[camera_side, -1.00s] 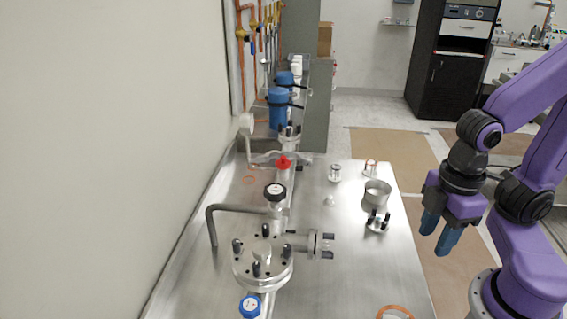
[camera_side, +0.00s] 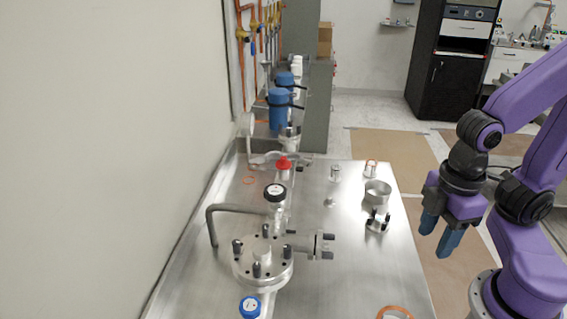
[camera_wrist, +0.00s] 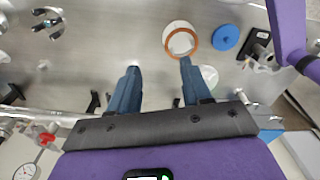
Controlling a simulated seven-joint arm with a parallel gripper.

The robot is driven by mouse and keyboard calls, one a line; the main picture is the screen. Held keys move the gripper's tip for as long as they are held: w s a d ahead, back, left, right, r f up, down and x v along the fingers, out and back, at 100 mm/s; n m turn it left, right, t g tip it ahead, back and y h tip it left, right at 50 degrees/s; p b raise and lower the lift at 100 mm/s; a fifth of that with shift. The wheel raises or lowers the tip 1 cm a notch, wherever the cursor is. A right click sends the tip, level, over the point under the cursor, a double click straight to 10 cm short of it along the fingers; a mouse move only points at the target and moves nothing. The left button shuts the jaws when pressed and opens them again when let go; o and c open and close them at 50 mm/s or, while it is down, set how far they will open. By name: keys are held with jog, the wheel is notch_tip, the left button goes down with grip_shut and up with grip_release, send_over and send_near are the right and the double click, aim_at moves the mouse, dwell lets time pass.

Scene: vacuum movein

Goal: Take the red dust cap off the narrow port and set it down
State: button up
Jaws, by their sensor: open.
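The red dust cap (camera_side: 283,163) sits on top of a narrow upright port (camera_side: 282,175) on the metal piping, toward the back of the steel bench in the side view. My gripper (camera_side: 439,234) is far to the right of it, beyond the bench's right edge, with blue fingers pointing down. The fingers are apart with nothing between them. The wrist view shows the gripper (camera_wrist: 159,68) open and empty too. A small red part (camera_wrist: 47,138) shows at the lower left there; I cannot tell whether it is the cap.
A black-knobbed valve (camera_side: 275,193) and a bolted round flange (camera_side: 263,262) stand in front of the cap. A metal ring (camera_side: 377,192) and small fittings lie on the right of the steel bench (camera_side: 350,270). A blue knob (camera_side: 250,306) is at the front. Bare bench lies between.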

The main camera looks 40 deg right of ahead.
jog(key=w+a+r+m+t+h, duration=0.1)
jog(key=w+a+r+m, duration=0.2)
jog(key=w, duration=0.4)
jog(key=w+a+r+m, duration=0.25)
jog(key=w+m, duration=0.25)
jog(key=w, duration=0.3)
jog(key=w+a+r+m+t+h, duration=0.1)
jog(key=w+a+r+m, duration=0.1)
jog(key=w+a+m, duration=0.35)
jog(key=w+d+r+m+h, duration=0.15)
jog(key=w+m, duration=0.35)
jog(key=w, duration=0.6)
jog(key=m, duration=0.6)
send_over(284, 158)
jog(key=s+a, duration=0.2)
jog(key=a, duration=0.1)
notch_tip(284, 158, down, 7)
jog(key=shift+h, duration=0.45)
jog(key=shift+w+x, duration=0.2)
jog(key=shift+x, duration=1.55)
jog(key=shift+w+x, duration=0.15)
jog(key=shift+x, duration=1.55)
jog(key=shift+d+r, duration=0.1)
grip_shut()
